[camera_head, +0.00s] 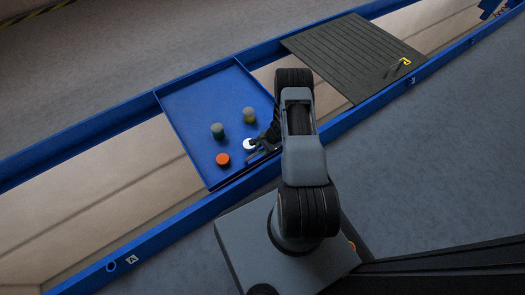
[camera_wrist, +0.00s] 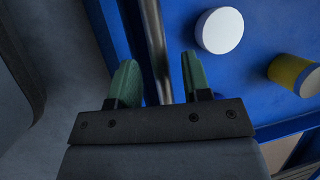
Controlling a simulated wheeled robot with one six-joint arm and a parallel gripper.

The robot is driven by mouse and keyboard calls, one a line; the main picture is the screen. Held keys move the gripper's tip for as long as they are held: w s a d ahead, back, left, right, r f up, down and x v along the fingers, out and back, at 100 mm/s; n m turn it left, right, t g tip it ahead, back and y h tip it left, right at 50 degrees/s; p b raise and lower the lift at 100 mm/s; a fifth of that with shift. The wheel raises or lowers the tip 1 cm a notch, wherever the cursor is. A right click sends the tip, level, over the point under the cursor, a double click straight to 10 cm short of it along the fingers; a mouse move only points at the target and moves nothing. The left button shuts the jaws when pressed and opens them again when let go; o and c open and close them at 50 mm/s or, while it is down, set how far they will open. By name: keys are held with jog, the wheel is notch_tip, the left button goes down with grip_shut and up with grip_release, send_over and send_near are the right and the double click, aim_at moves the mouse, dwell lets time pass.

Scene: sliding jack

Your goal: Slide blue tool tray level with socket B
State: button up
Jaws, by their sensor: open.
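The blue tool tray (camera_head: 190,110) sits across the blue-railed track left of the picture's middle in the head view; its blue floor (camera_wrist: 255,100) fills the right of the wrist view. My gripper (camera_head: 262,148) is at the tray's near right edge. In the wrist view my gripper (camera_wrist: 159,78) has its two green fingers apart, with a metal bar (camera_wrist: 155,45) running between them. I cannot tell whether either finger touches the bar. A small label (camera_head: 412,81) on the near rail at right may read B or 3; no socket shows clearly beside it.
The tray carries a green cylinder (camera_head: 217,131), an olive cylinder (camera_head: 249,115), an orange disc (camera_head: 222,159) and a white piece (camera_head: 249,144). A dark ribbed panel (camera_head: 345,50) covers the track to the right. Label A (camera_head: 131,259) and a round hole (camera_head: 111,265) mark the near rail at left.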

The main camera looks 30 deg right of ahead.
jog(key=shift+a+f, duration=0.1)
jog(key=shift+f, duration=0.1)
jog(key=shift+c, duration=0.2)
grip_shut()
dwell(0.4)
